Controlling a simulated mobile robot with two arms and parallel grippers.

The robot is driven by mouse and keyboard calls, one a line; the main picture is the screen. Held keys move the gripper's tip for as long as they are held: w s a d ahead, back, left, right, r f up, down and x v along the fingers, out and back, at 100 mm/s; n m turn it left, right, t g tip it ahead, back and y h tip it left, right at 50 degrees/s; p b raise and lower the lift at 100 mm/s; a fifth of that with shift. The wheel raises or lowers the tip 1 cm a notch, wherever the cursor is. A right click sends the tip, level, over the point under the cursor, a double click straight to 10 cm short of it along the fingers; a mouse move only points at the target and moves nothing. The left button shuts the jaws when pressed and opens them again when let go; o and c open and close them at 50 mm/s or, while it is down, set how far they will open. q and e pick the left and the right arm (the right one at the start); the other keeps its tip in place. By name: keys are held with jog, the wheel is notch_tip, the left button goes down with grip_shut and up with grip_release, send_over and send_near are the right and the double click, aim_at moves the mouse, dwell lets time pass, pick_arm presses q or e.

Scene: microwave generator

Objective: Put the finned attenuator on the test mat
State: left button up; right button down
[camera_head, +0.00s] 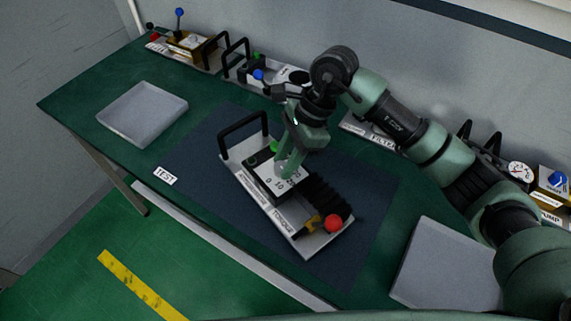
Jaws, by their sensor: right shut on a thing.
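The finned attenuator (288,226) is a light flat unit with a black handle, black fins, a numbered white plate and a red knob. It lies at an angle on or just over the dark blue test mat (205,145), which carries a white TEST label; I cannot tell whether it touches the mat. My right gripper (287,168) is over the middle of the attenuator, near its green knob and numbered plate. It is shut on a part of the attenuator, and the fingers partly hide what they hold. My left gripper is not in view.
A pale empty tray (142,112) stands at the left of the green table (80,98), and another pale tray (446,265) at the right. Several units with handles and knobs line the wall, including a gold one (187,44) at the far left and a pump unit (552,187) at the right.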

notch_tip(320, 180, down, 3)
jog(key=shift+r+p, duration=0.2)
jog(key=shift+p, duration=0.1)
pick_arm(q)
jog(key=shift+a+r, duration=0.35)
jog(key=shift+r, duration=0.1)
pick_arm(e)
jog(key=shift+f, duration=0.2)
jog(key=c, duration=1.1)
grip_release()
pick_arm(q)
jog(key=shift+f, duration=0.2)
pick_arm(e)
jog(key=shift+o, duration=0.2)
